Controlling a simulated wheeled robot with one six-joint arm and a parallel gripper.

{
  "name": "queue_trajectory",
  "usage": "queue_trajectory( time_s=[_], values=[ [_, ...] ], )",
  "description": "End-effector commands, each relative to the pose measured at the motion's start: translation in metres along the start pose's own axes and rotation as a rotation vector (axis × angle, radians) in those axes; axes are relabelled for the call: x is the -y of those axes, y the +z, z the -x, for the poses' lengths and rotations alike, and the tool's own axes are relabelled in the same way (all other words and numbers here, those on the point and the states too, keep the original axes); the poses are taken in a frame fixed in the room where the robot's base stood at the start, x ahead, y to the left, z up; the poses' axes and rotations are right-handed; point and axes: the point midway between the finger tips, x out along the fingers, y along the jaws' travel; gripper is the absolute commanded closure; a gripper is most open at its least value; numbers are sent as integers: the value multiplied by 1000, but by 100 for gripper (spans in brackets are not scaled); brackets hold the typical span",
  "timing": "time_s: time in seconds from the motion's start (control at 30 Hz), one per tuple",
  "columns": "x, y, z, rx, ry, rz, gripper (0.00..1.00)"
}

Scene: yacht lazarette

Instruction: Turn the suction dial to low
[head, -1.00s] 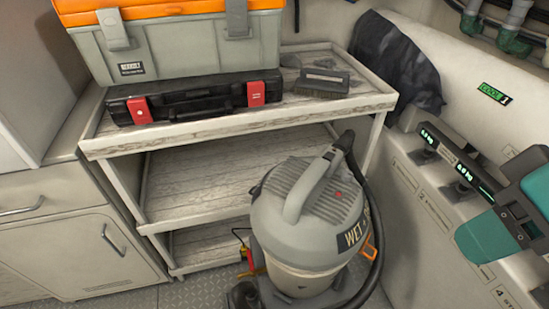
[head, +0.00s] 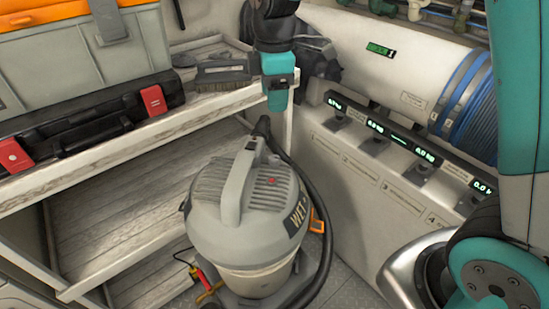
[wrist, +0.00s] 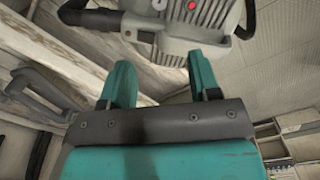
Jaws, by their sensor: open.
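The grey wet vacuum (head: 250,215) stands on the floor in the head view, with a raised handle, a ribbed lid, a small red spot on top and a "WET" label on its side. I cannot make out a suction dial or any low mark. My gripper (head: 279,98) is above and behind the vacuum, by the shelf corner, pointing down. In the wrist view my gripper (wrist: 162,75) has two teal fingers spread apart with nothing between them. The vacuum's lid (wrist: 200,25) shows beyond the fingertips, apart from them.
A wooden shelf unit (head: 110,155) stands left, bearing a brush (head: 222,72), a black case (head: 90,115) and a grey-orange toolbox (head: 85,50). A black hose (head: 325,190) curves around the vacuum's right. A white wall bench (head: 365,165) with green displays stands right.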

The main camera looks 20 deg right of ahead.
Motion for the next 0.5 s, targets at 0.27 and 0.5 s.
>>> queue_trajectory(
  time_s=[0.27,0.5],
  values=[
    [-2,2,-44,6,-5,9,44],
    [-2,3,-100,6,-6,7,44]
  ],
)
